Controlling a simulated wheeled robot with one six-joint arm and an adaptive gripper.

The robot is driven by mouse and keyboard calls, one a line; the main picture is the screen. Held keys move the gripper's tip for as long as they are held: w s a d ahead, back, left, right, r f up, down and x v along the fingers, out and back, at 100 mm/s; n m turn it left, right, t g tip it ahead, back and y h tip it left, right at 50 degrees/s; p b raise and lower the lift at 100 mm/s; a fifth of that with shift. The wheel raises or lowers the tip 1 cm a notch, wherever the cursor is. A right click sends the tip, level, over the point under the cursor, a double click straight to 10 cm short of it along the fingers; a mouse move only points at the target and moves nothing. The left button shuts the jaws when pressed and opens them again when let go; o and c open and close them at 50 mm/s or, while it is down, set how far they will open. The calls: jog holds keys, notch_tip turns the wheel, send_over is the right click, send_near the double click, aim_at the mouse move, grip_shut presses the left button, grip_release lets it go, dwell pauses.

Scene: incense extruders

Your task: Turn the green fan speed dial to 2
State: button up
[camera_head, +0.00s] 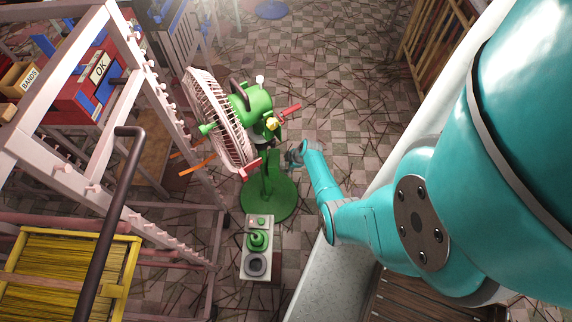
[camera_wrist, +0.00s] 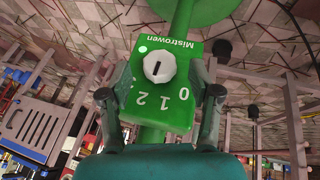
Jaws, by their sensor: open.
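The green fan (camera_head: 254,103) with a pale round cage stands on a round green base in the head view. In the wrist view its green panel (camera_wrist: 172,112), marked "Mistrowen", carries a white speed dial (camera_wrist: 159,66) with a short black mark. The digits 0, 1 and 2 show on the panel below the dial; a further one at the left is partly hidden by a finger. My gripper (camera_wrist: 160,74) is open, with one finger on each side of the dial; contact cannot be told. My gripper also shows in the head view (camera_head: 296,153), beside the fan's stem.
A white box (camera_head: 245,262) with a green part on top stands in front of the fan base. A pale wooden frame (camera_head: 150,75) with pegs rises at the left, near the fan cage. A pale ledge (camera_head: 328,282) runs below my arm.

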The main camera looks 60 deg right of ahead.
jog(key=shift+x, duration=0.9)
